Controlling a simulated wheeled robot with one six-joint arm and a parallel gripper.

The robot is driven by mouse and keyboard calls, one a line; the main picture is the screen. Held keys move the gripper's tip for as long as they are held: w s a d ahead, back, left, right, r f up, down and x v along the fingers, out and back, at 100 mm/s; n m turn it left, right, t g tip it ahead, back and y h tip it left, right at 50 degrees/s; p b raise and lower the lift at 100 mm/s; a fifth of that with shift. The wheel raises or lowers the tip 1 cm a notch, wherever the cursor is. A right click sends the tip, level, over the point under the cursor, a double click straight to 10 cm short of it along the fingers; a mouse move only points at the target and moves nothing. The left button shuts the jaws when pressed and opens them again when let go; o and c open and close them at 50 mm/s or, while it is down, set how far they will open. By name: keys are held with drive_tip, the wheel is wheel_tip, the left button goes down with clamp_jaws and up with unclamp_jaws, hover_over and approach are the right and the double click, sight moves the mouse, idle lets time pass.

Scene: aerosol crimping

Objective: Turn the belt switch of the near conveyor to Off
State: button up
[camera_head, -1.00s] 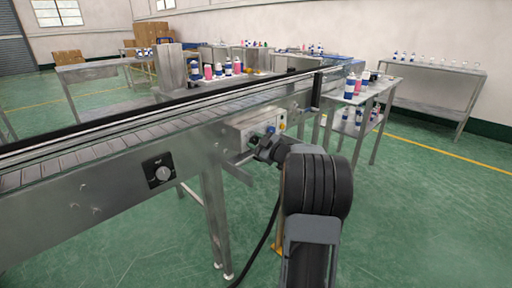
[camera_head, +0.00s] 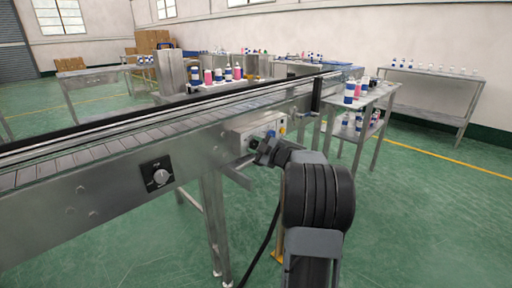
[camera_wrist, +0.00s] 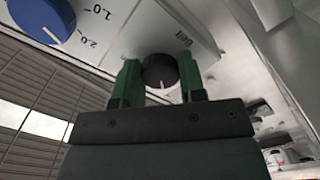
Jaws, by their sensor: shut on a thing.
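The near conveyor (camera_head: 120,200) runs across the head view, with a pale control box (camera_head: 243,136) on its side. In the wrist view the belt switch (camera_wrist: 159,72) is a round black knob beside the printed word "Belt". A short white mark on its face points towards the bottom of the picture. My gripper (camera_wrist: 159,78) has its two green fingers on either side of the knob, shut on it. In the head view my gripper (camera_head: 257,149) is at the front of the box, and my arm hides part of it. I cannot read the switch's position labels.
A blue dial (camera_wrist: 42,18) with numbers sits close to the switch on the same panel. A black-plated dial (camera_head: 158,174) is on the conveyor's side. A table with bottles (camera_head: 372,97) stands behind to the right. The green floor at right is clear.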

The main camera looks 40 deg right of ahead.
drive_tip(key=o, duration=0.9)
drive_tip(key=shift+s, duration=0.1)
drive_tip(key=s, duration=0.4)
drive_tip(key=s+d+p, duration=0.1)
drive_tip(key=s, duration=0.4)
drive_tip(key=s+d+p, duration=0.1)
drive_tip(key=s, duration=0.3)
drive_tip(key=shift+s+d, duration=0.2)
